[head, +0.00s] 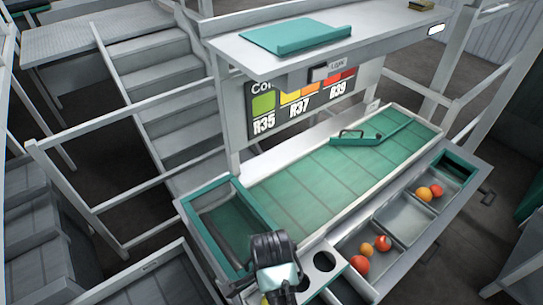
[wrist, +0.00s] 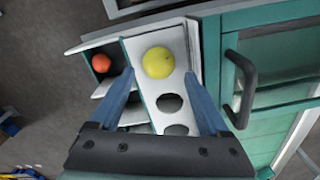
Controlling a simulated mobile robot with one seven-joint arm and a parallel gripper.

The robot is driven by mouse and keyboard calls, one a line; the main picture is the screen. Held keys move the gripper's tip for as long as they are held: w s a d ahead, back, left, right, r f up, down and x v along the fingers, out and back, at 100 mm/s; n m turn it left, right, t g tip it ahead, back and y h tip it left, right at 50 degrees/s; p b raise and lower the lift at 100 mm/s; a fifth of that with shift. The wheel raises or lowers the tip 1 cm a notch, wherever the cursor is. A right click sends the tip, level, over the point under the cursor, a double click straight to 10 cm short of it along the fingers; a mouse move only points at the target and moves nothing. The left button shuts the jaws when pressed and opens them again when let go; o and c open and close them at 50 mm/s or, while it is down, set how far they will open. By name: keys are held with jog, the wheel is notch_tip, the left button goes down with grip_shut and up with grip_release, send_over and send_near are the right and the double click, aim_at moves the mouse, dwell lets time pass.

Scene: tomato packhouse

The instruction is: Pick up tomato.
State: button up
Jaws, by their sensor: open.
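A yellow tomato (wrist: 158,62) sits at the far end of a white plate with round holes (wrist: 150,98) in the wrist view. In the head view only a sliver of yellow (head: 264,300) shows beside my gripper. My gripper (wrist: 159,74) is open and empty, its two blue fingers pointing toward the plate. The yellow tomato appears between the fingertips, slightly beyond them; the exact gap is unclear. In the head view my gripper (head: 278,284) hangs over the near end of the holed plate (head: 325,262). A red tomato (wrist: 101,63) lies in a compartment left of the plate.
Red and orange tomatoes (head: 360,264) lie in a grey bin, with two more (head: 424,194) farther right. A green sorting surface (head: 300,190) carries a green diverter arm (head: 365,136). A teal-rimmed bin (head: 225,215) with a dark handle (wrist: 243,85) stands close beside my gripper.

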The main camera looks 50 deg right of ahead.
jog(key=shift+f+p, duration=0.35)
jog(key=shift+f, duration=1.65)
jog(key=shift+c, duration=0.2)
jog(key=c, duration=0.6)
jog(key=shift+c, duration=0.2)
jog(key=shift+r, duration=0.15)
